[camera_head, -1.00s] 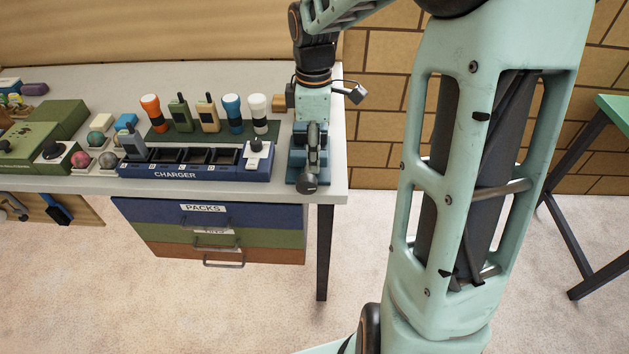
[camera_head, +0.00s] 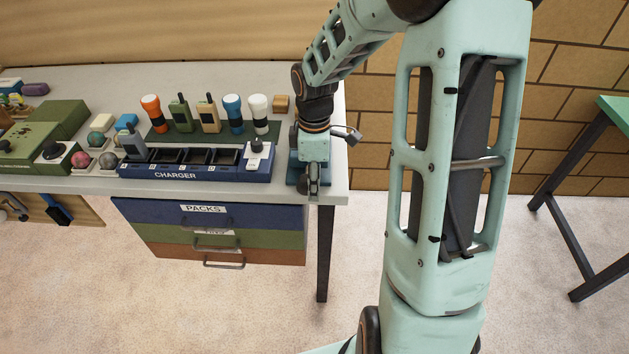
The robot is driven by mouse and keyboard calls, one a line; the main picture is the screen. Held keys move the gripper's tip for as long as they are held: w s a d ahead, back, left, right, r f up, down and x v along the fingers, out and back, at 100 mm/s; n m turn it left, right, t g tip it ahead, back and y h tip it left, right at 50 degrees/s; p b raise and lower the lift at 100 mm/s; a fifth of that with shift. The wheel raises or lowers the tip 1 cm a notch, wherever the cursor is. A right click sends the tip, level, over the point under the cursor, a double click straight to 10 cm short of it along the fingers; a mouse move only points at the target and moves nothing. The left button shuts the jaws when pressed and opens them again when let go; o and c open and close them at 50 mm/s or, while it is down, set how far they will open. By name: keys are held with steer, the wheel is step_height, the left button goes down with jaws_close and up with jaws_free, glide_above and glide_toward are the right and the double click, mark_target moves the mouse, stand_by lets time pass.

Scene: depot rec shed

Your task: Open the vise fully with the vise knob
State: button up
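The blue vise (camera_head: 297,172) stands at the right end of the workbench, by its front edge. Only parts of its base show beside my gripper. The vise knob, at the vise's front end, is hidden behind my gripper. My gripper (camera_head: 313,186) reaches down over the front of the vise, at the bench's front edge. Its fingers are small and dark here, and I cannot tell whether they are open, shut or touching the knob.
A blue charger rack (camera_head: 195,165) stands just left of the vise. Several flashlights and radios stand on a green mat (camera_head: 190,137) behind it. A wooden block (camera_head: 281,103) lies behind the vise. Drawers (camera_head: 210,230) hang below the bench. The floor in front is clear.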

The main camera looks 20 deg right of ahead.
jaws_close()
steer(key=shift+a+h, duration=0.1)
steer(key=shift+h, duration=0.2)
steer(key=shift+w+a+r+g+h+b, duration=0.1)
steer(key=shift+a+g+h+b, duration=0.1)
steer(key=shift+h+b, duration=0.25)
steer(key=shift+a+r+g+h+b, duration=0.1)
steer(key=shift+g+h+b, duration=0.1)
steer(key=shift+h, duration=0.45)
steer(key=h, duration=0.1)
steer(key=g+h, duration=0.1)
steer(key=h, duration=0.2)
steer(key=shift+w+a+r, duration=0.1)
steer(key=shift+a+r, duration=0.1)
steer(key=shift+a, duration=0.05)
steer(key=h, duration=0.1)
steer(key=g+h, duration=0.1)
steer(key=h, duration=0.1)
steer(key=shift+w+a+g+h, duration=0.1)
steer(key=shift+a+g+h, duration=0.15)
steer(key=shift+g+h, duration=0.05)
steer(key=shift+w+a+g+h+b, duration=0.15)
steer(key=shift+g+h+b, duration=0.1)
steer(key=shift+h, duration=0.55)
steer(key=shift+s+a+g+h+b, duration=0.15)
steer(key=shift+g+h, duration=0.1)
steer(key=shift+h, duration=0.55)
steer(key=shift+w, duration=0.1)
